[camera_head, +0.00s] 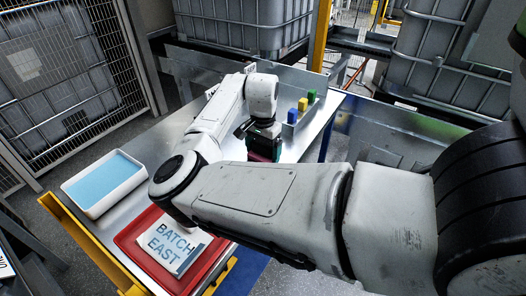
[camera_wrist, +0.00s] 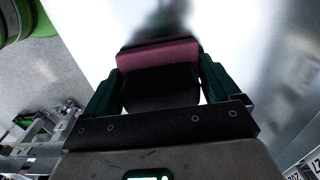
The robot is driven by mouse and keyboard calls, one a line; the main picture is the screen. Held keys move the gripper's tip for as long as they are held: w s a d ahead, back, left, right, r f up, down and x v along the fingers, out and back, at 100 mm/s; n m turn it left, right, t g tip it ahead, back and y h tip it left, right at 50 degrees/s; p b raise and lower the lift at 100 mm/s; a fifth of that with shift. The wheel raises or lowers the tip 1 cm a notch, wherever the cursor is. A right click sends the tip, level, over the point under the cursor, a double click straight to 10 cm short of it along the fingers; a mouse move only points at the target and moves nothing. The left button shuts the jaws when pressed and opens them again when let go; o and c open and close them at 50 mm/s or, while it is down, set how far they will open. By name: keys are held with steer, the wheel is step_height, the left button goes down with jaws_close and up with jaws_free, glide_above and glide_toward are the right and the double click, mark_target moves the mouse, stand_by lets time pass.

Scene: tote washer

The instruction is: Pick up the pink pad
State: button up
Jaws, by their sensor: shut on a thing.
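The pink pad (camera_wrist: 158,55) is between the two green fingers of my gripper (camera_wrist: 160,82) in the wrist view. The pad is pink along its far edge and dark on the side nearer the camera. My gripper is shut on it. In the head view my gripper (camera_head: 262,135) is over the metal table's far half, and a dark pinkish part of the pad (camera_head: 263,150) shows below it. My arm hides part of this area. I cannot tell whether the pad touches the table.
Blue (camera_head: 292,117), yellow (camera_head: 302,104) and green (camera_head: 311,96) blocks stand at the table's far right. A white tub with blue contents (camera_head: 140,181) stands at the left. A red tray (camera_head: 126,238) with a "BATCH EAST" card (camera_head: 172,246) lies at the front.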

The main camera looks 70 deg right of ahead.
steer(key=shift+r, duration=0.1)
steer(key=shift+r, duration=0.2)
step_height(320, 180, up, 2)
steer(key=shift+r, duration=0.1)
steer(key=s+a+r, duration=0.3)
steer(key=s+r, duration=0.7)
steer(key=s, duration=0.3)
steer(key=shift+s+a, duration=0.15)
steer(key=shift+s, duration=0.15)
steer(key=shift+r, duration=0.1)
steer(key=o, duration=0.4)
steer(key=c, duration=0.8)
